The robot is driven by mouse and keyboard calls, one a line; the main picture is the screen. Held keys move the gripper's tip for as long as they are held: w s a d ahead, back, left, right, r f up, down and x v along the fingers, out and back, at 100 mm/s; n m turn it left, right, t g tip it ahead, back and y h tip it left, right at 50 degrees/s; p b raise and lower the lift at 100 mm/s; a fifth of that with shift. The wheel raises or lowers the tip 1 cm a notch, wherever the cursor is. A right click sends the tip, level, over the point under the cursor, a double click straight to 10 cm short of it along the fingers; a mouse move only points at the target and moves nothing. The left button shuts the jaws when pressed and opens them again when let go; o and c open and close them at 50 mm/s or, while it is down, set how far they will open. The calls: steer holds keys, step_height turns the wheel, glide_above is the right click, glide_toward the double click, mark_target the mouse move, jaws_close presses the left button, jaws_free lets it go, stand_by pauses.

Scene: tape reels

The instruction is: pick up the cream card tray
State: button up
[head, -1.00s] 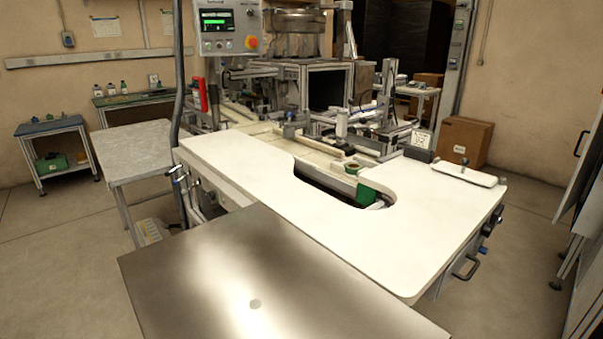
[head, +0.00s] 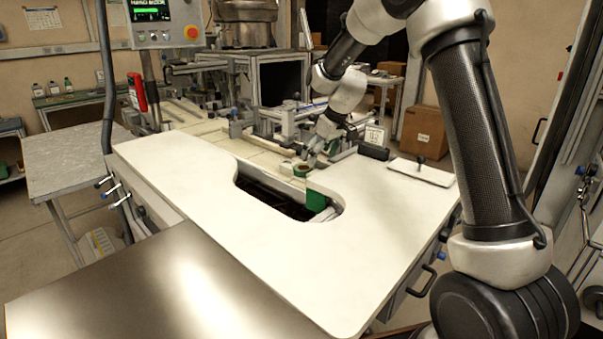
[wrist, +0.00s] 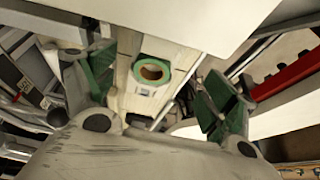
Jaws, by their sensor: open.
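A flat pale cream tray (head: 422,171) with a dark upright knob lies on the right rear of the white worktop. A small round green-rimmed piece with a brown centre (head: 301,169) stands at the rear edge of the cutout, with a small pale piece beside it. I cannot tell for certain which pale piece is the card tray. My gripper (head: 318,158) is low over the bench, close to the green-rimmed piece. In the wrist view my gripper (wrist: 158,92) is open, its green-padded fingers wide apart. The green-rimmed piece (wrist: 152,72) shows between them, beyond the tips.
The white worktop (head: 200,180) is mostly bare, with a dark cutout (head: 270,200) holding a green part. Machine frames and rails crowd the bench behind my gripper. A dark block and a small sign (head: 375,136) stand left of the pale tray.

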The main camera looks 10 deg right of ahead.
mark_target(314, 172)
steer(key=x, duration=0.7)
steer(key=shift+d+f, duration=0.35)
steer(key=shift+s, duration=0.1)
steer(key=c, duration=0.9)
steer(key=shift+r, duration=0.1)
